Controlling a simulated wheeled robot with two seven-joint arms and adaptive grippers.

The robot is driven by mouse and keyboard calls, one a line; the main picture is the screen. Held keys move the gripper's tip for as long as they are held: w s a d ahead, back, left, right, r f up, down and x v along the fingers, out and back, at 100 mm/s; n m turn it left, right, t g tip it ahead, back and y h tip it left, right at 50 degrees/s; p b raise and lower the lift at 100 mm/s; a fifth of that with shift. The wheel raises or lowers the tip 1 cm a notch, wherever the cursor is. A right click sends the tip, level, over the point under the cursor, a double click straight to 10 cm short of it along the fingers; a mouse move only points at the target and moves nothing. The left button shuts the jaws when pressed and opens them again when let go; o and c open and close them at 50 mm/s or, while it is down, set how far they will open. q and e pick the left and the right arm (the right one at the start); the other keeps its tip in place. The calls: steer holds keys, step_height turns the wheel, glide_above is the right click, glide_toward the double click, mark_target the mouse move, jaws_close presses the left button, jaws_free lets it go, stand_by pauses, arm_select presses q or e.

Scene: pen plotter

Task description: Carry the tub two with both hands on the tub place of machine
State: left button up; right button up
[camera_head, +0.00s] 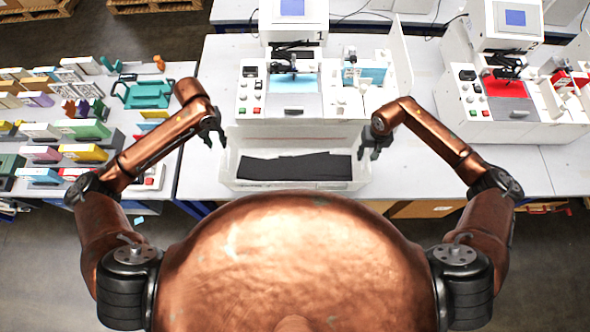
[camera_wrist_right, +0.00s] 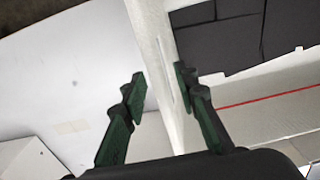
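A white tub (camera_head: 228,160) stands on the table in front of machine 1, with dark flat pieces (camera_head: 295,167) inside. No number shows on it. My left gripper (camera_head: 212,138) is above the tub's left end, its fingers apart and empty. My right gripper (camera_head: 376,148) is at the tub's right end. In the right wrist view, the open fingers of the right gripper (camera_wrist_right: 160,88) stand on either side of the tub's thin white wall (camera_wrist_right: 157,50), with gaps visible. The dark pieces (camera_wrist_right: 225,40) also show there.
Machine 1 (camera_head: 249,107) stands directly behind the tub, with a lit blue bed. Machine 2 (camera_head: 490,130), with a red bed, stands to the right. A table on the left holds many coloured boxes and a teal tray (camera_head: 147,95). White table surface is free right of the tub.

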step_height(320, 180, up, 12)
stand_by(0.5)
stand_by(0.5)
